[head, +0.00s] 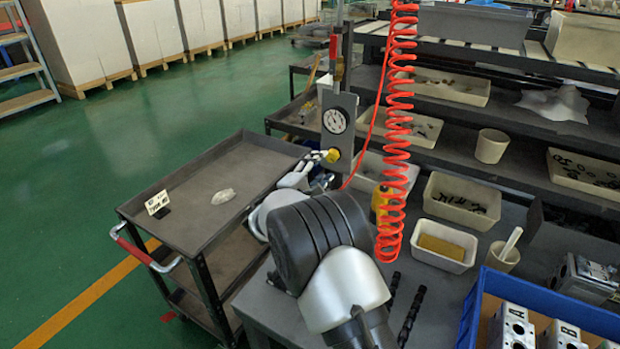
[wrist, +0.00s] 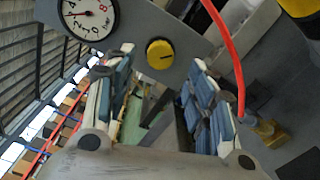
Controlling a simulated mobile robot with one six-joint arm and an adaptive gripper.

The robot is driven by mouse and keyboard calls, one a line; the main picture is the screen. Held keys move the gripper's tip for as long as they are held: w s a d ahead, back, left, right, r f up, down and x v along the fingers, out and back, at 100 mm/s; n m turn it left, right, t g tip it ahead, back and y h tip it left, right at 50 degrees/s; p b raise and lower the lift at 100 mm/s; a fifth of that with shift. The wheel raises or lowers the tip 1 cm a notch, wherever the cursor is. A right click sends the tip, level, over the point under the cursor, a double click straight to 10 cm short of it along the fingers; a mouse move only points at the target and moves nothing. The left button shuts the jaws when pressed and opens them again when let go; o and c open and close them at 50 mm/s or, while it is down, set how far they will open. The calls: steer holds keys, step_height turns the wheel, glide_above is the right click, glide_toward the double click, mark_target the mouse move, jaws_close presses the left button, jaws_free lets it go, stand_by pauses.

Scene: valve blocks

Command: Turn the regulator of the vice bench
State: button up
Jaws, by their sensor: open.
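The regulator is a round yellow knob (wrist: 159,54) with a dark mark, on a grey panel below a white dial gauge (wrist: 88,15). In the head view the knob (head: 334,155) sits low on the upright panel, under the gauge (head: 336,121). My gripper (wrist: 160,66) is open, with its two blue-padded fingers pointing at the panel. The knob shows between the fingertips in the wrist view, and nothing is gripped. In the head view my gripper (head: 312,162) is just left of the knob, partly hidden by my arm. I cannot tell whether the fingers touch the knob.
A red coiled hose (head: 398,130) hangs right of the panel, and a red tube (wrist: 228,55) passes close to my right finger. A grey cart (head: 185,238) stands at the left. Bins, a cup (head: 491,146) and a blue crate (head: 600,318) are at the right.

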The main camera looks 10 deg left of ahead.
steer(key=v, duration=0.6)
steer(key=shift+s, duration=0.25)
steer(key=s+d+r+m+g+h, duration=0.1)
steer(key=s+d+r+m+g, duration=0.25)
steer(key=d, duration=0.55)
steer(key=s+d+r+m+g+h, duration=0.1)
steer(key=s+d+r+m+g, duration=0.3)
steer(key=d, duration=0.5)
steer(key=s+d+r+m+g+h, duration=0.1)
steer(key=s+d+r+m+g, duration=0.1)
steer(key=s+d, duration=0.55)
steer(key=s+d+m+g+y, duration=0.2)
steer(key=s+d, duration=0.1)
steer(key=s, duration=0.5)
steer(key=s+d+m+g+y, duration=0.2)
steer(key=s+d, duration=0.2)
steer(key=s, duration=0.4)
steer(key=s+a+f+m+t+y, duration=0.1)
steer(key=s+a+m+y, duration=0.1)
steer(key=s, duration=0.3)
steer(key=s+a+f+m+y, duration=0.1)
steer(key=s+a+m+y, duration=0.1)
steer(key=s, duration=0.4)
steer(key=shift+s+a+f+t+y, duration=0.25)
steer(key=shift+a+t+y, duration=0.1)
steer(key=shift+a+y, duration=0.4)
